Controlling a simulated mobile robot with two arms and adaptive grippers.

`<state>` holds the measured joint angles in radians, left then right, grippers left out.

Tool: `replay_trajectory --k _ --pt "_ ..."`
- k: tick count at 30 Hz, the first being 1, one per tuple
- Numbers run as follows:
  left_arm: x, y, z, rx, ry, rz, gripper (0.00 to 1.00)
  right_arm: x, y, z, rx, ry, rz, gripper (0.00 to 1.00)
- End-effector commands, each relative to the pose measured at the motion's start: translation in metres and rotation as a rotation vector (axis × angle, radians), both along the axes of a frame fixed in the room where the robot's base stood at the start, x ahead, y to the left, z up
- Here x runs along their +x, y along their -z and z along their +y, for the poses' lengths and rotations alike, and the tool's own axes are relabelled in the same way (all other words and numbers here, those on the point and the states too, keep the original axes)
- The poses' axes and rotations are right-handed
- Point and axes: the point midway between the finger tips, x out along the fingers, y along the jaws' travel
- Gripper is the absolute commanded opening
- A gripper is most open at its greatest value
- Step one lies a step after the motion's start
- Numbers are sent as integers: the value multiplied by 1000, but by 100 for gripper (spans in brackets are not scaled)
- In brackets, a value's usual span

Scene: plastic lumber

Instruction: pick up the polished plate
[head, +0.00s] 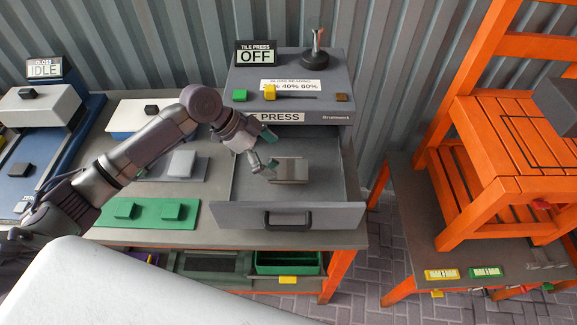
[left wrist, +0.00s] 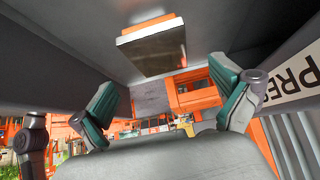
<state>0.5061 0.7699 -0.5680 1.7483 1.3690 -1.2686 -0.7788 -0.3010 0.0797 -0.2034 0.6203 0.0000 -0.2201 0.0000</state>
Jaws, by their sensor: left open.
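The polished plate (head: 291,170) is a small grey slab lying in the open drawer (head: 290,216) of the tile press (head: 292,85). In the left wrist view the plate (left wrist: 152,54) looks shiny, with an orange strip along its upper edge. My left gripper (head: 263,162) is over the drawer, just left of the plate. In the left wrist view its two teal-padded fingers (left wrist: 167,98) are spread wide, with nothing between them. The plate shows above and beyond the fingertips, apart from them. My right gripper is not in view.
The press body stands behind the drawer, marked PRESS, with a sign reading OFF. A green mat (head: 150,214) with green blocks lies left of the drawer. An orange chair (head: 510,165) stands on a bench at the right. The drawer floor around the plate is mostly bare.

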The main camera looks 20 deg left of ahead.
Motion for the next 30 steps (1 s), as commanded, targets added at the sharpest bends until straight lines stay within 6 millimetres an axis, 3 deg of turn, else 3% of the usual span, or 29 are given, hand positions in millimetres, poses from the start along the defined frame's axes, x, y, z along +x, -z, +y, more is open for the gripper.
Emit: replay_trajectory --k 4,9,16,28,30 --pt "3 15 -16 -1 1 6 100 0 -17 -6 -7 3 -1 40" --pt "7 31 -25 1 1 2 100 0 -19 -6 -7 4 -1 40" --pt "7 33 -25 1 1 1 100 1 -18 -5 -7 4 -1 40" --pt "7 33 -25 1 1 1 35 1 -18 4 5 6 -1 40" --pt "7 32 -25 0 1 -1 33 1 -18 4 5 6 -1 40"
